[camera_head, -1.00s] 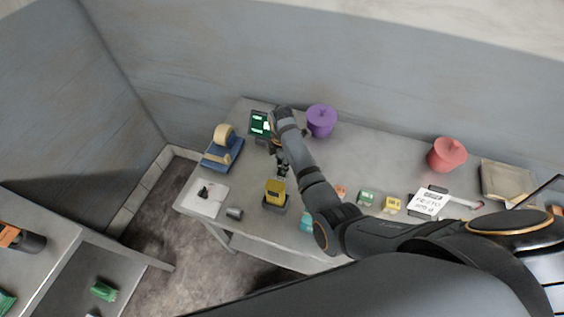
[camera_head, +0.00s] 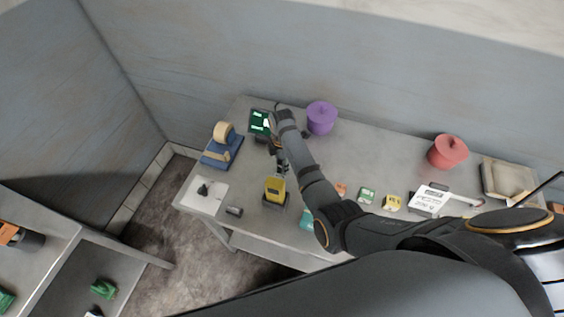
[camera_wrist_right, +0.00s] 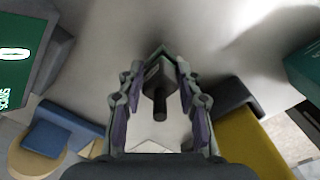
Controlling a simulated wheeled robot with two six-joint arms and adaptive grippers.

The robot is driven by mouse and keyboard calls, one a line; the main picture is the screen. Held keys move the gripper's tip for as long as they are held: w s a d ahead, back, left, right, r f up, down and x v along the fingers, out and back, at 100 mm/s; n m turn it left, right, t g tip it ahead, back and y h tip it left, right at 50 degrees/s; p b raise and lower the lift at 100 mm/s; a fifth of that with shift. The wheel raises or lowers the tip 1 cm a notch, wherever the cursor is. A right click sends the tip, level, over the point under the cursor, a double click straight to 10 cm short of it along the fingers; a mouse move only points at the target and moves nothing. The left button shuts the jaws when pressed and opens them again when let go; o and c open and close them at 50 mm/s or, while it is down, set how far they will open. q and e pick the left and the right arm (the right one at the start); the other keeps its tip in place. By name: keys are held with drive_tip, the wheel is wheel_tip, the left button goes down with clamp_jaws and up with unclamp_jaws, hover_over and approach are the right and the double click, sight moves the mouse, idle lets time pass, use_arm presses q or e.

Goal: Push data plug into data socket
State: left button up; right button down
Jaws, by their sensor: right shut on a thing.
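My right gripper (camera_head: 279,160) hangs over the table, its fingertips small and partly hidden by my wrist in the head view. In the right wrist view my right gripper (camera_wrist_right: 160,62) is shut on a small grey plug (camera_wrist_right: 158,74), with a dark round stub pointing back toward the palm. The plug is between both fingers. A device with a lit green screen (camera_head: 260,122) stands just beyond the gripper; its screen (camera_wrist_right: 18,55) also shows at the left of the wrist view. I cannot make out the data socket for certain. My left gripper is not in view.
A yellow device in a dark stand (camera_head: 275,191) is close in front of the gripper. A blue tape dispenser (camera_head: 222,153) is left, a purple pot (camera_head: 321,117) right. A white plate (camera_head: 203,197) and a grey cylinder (camera_head: 234,211) lie near the front edge. A red pot (camera_head: 447,151) is farther right.

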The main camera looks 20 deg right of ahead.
drive_tip(key=shift+f, duration=0.3)
drive_tip(key=c, duration=0.8)
unclamp_jaws()
wheel_tip(320, 180, up, 12)
drive_tip(key=shift+f, duration=0.1)
